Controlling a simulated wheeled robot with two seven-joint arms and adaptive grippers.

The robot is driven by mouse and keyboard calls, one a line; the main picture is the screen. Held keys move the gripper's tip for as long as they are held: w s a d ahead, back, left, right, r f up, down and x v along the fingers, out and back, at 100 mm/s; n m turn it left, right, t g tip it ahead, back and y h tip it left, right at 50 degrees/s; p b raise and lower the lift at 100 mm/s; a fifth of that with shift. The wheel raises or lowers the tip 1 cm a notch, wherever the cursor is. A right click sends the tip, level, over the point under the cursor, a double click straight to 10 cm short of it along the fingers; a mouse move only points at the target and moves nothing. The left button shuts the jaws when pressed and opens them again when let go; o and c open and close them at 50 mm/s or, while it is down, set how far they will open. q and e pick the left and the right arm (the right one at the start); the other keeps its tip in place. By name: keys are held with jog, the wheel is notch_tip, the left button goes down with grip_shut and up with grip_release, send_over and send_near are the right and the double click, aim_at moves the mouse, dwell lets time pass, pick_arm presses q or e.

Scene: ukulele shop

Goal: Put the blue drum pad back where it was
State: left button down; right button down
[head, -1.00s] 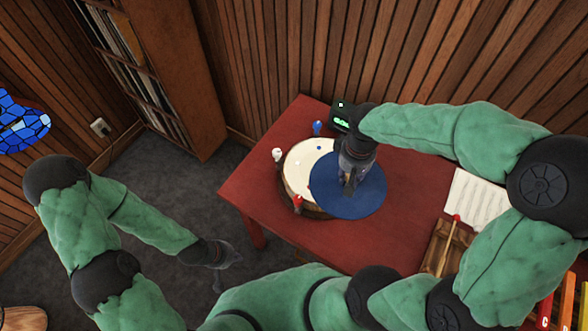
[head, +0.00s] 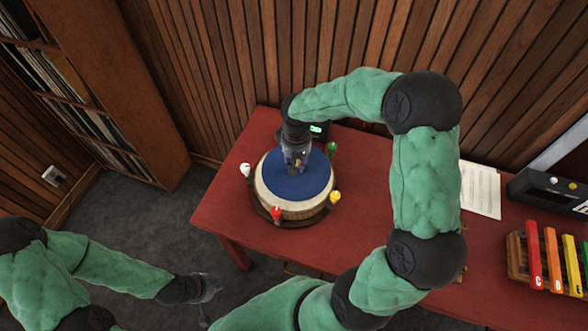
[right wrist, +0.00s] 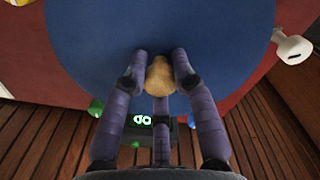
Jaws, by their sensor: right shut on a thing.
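The round blue drum pad (head: 308,188) lies over the top of the wooden drum (head: 290,212) on the red table. Its cream rim shows around the pad. My right gripper (head: 293,170) is above the pad. In the right wrist view, its fingers (right wrist: 160,80) are closed around a tan knob on the blue pad (right wrist: 95,45). From these views I cannot tell whether the pad rests fully on the drum. My left gripper (head: 208,288) hangs low at the left, empty, its fingers apart, off the table.
Pegs stand around the drum: white (head: 245,170), red (head: 276,213), yellow (head: 335,196) and green (head: 332,148). A small device with a green display (head: 317,129) sits behind. Sheet music (head: 481,190), a black box (head: 550,190) and coloured bars (head: 552,258) are at right.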

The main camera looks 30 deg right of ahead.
jog(key=shift+w+f, duration=0.55)
jog(key=shift+f, duration=0.1)
jog(key=shift+w+f+b, duration=0.1)
jog(key=shift+f+b, duration=0.45)
jog(key=shift+f, duration=1.05)
jog(key=shift+f, duration=0.1)
jog(key=shift+f, duration=0.1)
jog(key=c, duration=1)
grip_release()
notch_tip(320, 180, up, 12)
jog(key=p, duration=0.2)
jog(key=shift+r+p, duration=0.2)
jog(key=shift+p, duration=0.1)
